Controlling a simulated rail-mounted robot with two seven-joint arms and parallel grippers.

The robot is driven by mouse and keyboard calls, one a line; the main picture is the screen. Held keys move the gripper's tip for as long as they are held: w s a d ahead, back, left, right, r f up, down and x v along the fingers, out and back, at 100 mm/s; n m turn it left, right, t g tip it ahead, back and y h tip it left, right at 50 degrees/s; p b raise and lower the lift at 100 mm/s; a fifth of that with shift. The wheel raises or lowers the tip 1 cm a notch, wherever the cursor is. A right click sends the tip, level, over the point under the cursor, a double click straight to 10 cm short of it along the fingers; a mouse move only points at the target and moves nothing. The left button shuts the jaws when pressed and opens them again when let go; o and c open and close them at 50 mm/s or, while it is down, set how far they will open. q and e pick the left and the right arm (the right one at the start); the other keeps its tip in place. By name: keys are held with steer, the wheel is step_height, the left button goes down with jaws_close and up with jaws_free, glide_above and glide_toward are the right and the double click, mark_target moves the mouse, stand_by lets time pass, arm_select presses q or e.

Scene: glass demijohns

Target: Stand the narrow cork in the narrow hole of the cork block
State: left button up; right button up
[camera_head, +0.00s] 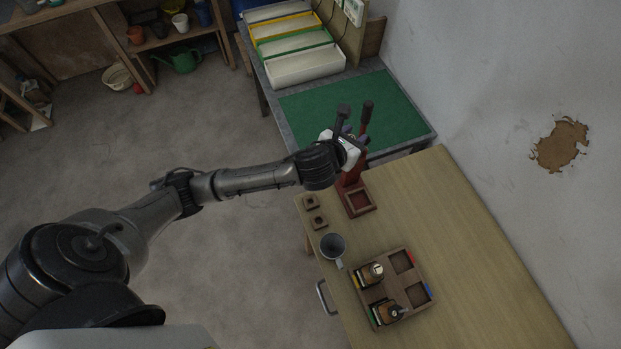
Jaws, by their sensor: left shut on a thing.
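My left gripper (350,142) is beside the upper part of a red stand (359,205) on the near table. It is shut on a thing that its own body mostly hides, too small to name. A dark, blunt-ended piece (343,112) sticks up at the gripper, and a dark handle with a red shaft (366,112) rises just right of it. Two small brown square pieces with dark centres (310,201) (320,222) lie at the table's left edge. I cannot tell whether either is the cork block. I cannot make out the narrow cork. My right gripper is out of view.
A grey mug (333,246) stands near the table's left edge. Below it is a compartmented wooden tray (408,283) with two small brown bottles. The table's right side (480,250) is clear. A green mat (340,108) and several long trays (305,66) are on the far bench.

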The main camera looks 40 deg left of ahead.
arm_select(q)
steer(key=shift+m+h, duration=0.3)
steer(key=s+a+f, duration=0.1)
steer(key=s+f, duration=0.1)
steer(key=f, duration=0.6)
steer(key=s+a+f, duration=0.2)
steer(key=s+f, duration=0.1)
steer(key=f, duration=0.5)
steer(key=s+a+f, duration=0.2)
steer(key=f, duration=0.5)
steer(key=shift+s+a+f, duration=0.15)
steer(key=shift+s+f, duration=0.1)
steer(key=shift+f, duration=0.15)
steer(key=shift+s+f+b, duration=0.1)
steer(key=shift+f+b, duration=2.15)
steer(key=shift+f, duration=0.6)
